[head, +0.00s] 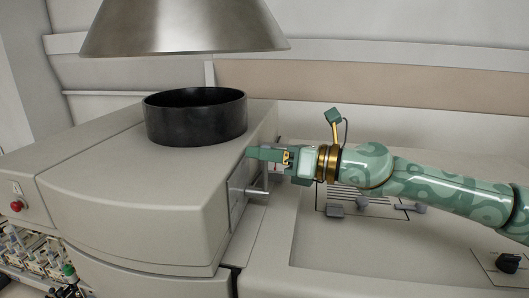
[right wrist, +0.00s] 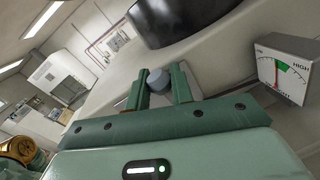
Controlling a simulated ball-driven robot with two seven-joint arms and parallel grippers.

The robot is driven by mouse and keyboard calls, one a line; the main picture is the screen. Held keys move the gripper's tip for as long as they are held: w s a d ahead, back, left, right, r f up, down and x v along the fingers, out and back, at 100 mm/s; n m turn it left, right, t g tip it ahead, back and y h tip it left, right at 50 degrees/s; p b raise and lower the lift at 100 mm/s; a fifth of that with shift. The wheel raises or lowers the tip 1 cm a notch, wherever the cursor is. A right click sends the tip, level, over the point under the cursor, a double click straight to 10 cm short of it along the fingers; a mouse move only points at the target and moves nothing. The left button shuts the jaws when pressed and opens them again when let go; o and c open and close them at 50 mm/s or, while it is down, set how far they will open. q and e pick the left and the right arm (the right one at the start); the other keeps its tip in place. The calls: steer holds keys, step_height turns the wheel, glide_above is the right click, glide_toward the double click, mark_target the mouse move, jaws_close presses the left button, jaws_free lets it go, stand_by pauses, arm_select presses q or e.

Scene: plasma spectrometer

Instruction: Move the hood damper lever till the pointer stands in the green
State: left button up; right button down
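The gauge (right wrist: 287,70) shows at the right of the right wrist view, a white face with a green band and a red pointer. The pointer appears left of or at the edge of the green, too small to tell exactly. A round grey-blue knob (right wrist: 158,80) shows end-on between the fingers of my right gripper (right wrist: 160,88). The fingers stand apart with no clear contact on it. In the head view my right gripper (head: 262,154) is at the machine's right side, above a grey bar handle (head: 257,192). My left gripper is not in view.
A black ring (head: 195,118) stands on the beige machine (head: 130,200) under a metal hood (head: 185,28). A red button (head: 16,206) is at the far left. A vent grille with small grey pieces (head: 355,207) and a black knob (head: 508,263) lie to the right.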

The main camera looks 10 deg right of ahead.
steer(key=shift+s+a+f+n+b, duration=0.1)
steer(key=shift+s+a+n+b, duration=0.1)
steer(key=shift+s+n, duration=0.45)
steer(key=shift+s+a+f+n+b, duration=0.1)
steer(key=shift+s+a+n+b, duration=0.1)
steer(key=shift+s+n, duration=0.45)
steer(key=shift+s+a+f+n+y+b, duration=0.15)
steer(key=shift+s+f+n+y+b, duration=0.2)
steer(key=shift+n, duration=0.45)
steer(key=shift+s+a+f+n+y+b, duration=0.15)
steer(key=shift+s+n, duration=0.3)
steer(key=shift+n, duration=0.35)
steer(key=shift+s+a+f+n+y+b, duration=0.15)
steer(key=shift+s+f+n, duration=0.2)
steer(key=shift+n, duration=0.45)
steer(key=c, duration=1.2)
jaws_free()
steer(key=shift+r, duration=0.1)
steer(key=shift+c, duration=0.2)
